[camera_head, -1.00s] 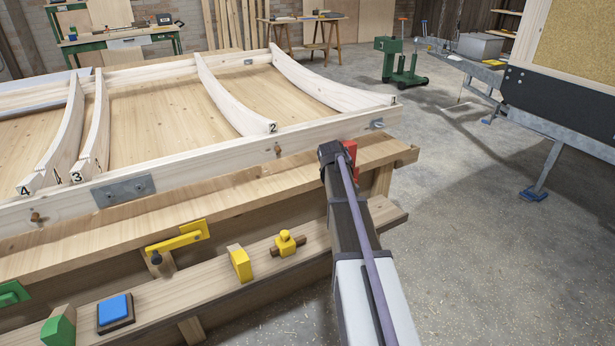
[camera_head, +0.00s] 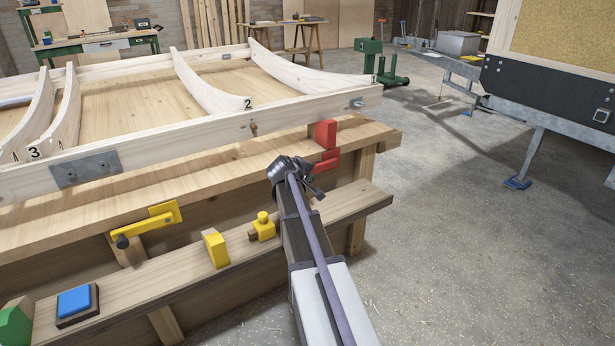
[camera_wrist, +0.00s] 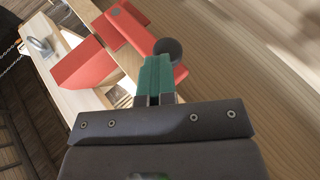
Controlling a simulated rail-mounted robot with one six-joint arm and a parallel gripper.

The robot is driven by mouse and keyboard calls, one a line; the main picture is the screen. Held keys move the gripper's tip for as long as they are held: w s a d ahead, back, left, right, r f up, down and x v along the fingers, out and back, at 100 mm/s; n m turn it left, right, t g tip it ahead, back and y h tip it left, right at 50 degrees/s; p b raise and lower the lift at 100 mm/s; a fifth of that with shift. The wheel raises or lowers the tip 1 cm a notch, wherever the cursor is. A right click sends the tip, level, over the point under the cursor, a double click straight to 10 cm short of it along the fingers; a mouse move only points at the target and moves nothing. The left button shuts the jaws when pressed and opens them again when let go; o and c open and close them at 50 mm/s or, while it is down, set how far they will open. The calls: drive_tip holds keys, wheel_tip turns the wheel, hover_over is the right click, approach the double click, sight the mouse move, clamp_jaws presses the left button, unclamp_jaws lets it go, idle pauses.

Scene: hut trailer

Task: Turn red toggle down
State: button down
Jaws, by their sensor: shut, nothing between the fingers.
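The red toggle (camera_head: 328,161) is on the front edge of the workbench's right end, partly hidden by my wrist in the head view. In the wrist view the red toggle (camera_wrist: 130,28) shows a flat red arm and a dark round knob (camera_wrist: 168,49). My gripper (camera_wrist: 157,68) has green fingers, shut and empty, with their tips close beside the knob. I cannot tell whether they touch it.
A red block (camera_head: 326,134) stands above the toggle. A yellow toggle (camera_head: 150,226), a yellow block (camera_head: 215,248), a yellow knob piece (camera_head: 263,226) and a blue button (camera_head: 75,301) lie to the left, along the bench front and lower shelf (camera_head: 180,271). Open floor is to the right.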

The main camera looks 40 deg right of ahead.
idle(0.5)
drive_tip(key=p+v, duration=0.8)
drive_tip(key=v, duration=0.4)
drive_tip(key=shift+w+r, duration=0.25)
drive_tip(key=shift+r, duration=0.3)
drive_tip(key=shift+a, duration=0.1)
